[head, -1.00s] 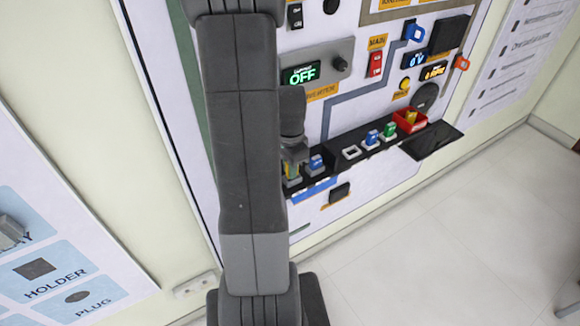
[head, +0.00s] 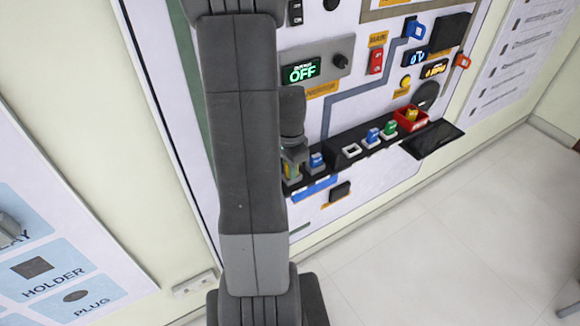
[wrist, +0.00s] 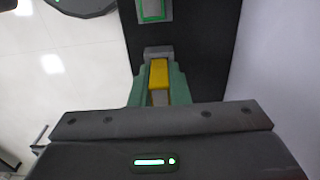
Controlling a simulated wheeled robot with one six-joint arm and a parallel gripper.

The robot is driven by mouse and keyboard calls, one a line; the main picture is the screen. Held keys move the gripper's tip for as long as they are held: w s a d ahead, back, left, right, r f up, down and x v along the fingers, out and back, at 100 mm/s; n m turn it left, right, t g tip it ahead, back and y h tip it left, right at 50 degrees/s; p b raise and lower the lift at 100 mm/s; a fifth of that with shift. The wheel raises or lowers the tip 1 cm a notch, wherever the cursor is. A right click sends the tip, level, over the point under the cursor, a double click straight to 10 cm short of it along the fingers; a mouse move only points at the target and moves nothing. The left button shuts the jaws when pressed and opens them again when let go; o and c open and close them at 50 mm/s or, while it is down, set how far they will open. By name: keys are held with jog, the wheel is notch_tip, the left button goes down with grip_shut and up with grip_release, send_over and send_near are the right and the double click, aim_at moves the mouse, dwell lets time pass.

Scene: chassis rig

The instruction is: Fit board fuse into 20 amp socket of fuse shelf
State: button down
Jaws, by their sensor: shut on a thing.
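My gripper (wrist: 158,88) is shut on the yellow board fuse (wrist: 159,74) in the wrist view, with a green finger on each side of it. The fuse is beside a grey socket (wrist: 158,52) on the dark fuse shelf (wrist: 205,45); its lower end is hidden, so I cannot tell how deep it sits. In the head view my gripper (head: 291,168) is at the left end of the shelf (head: 334,163), partly hidden by my arm. Socket ratings are not readable.
Along the shelf are a blue fuse (head: 316,161), an empty pale socket (head: 351,150), another blue fuse (head: 372,136) and a green fuse (head: 390,129). A red bin (head: 408,123) holds a yellow piece. A black tray (head: 433,140) juts out at the right end.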

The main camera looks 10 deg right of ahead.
jog(key=shift+f, duration=0.2)
jog(key=c, duration=1.3)
grip_release()
jog(key=shift+r, duration=0.15)
notch_tip(320, 180, up, 14)
jog(key=shift+f, duration=0.2)
jog(key=shift+f, duration=0.1)
notch_tip(320, 180, down, 14)
jog(key=shift+r, duration=0.5)
